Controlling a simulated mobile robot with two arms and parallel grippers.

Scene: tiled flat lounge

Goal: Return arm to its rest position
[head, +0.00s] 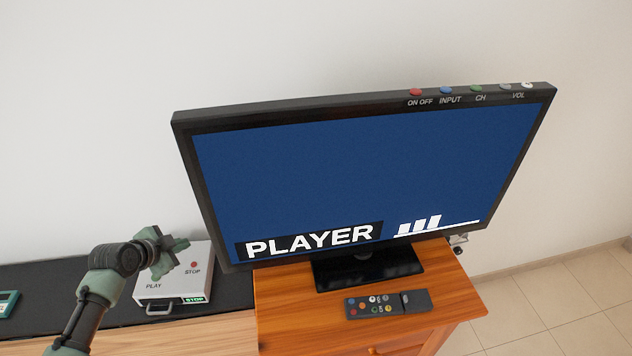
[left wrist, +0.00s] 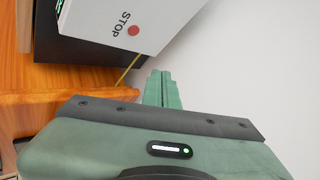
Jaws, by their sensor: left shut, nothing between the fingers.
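My left arm comes in from the lower left in the head view, with its left gripper (head: 180,245) above and in front of the white player box (head: 180,285). The gripper is shut and empty; its closed green fingers also show in the left wrist view (left wrist: 162,90). The player box has PLAY and STOP labels, a red STOP button and a green lit STOP display. It also shows at the top of the left wrist view (left wrist: 140,18). The gripper hides part of the box's top. My right gripper is in neither view.
A television (head: 350,175) with a blue PLAYER screen stands on a wooden cabinet (head: 275,310). A remote (head: 388,304) lies before its stand. The box sits on a black surface (head: 70,285), with a teal-edged object (head: 8,303) at far left. Tiled floor (head: 555,310) is clear at right.

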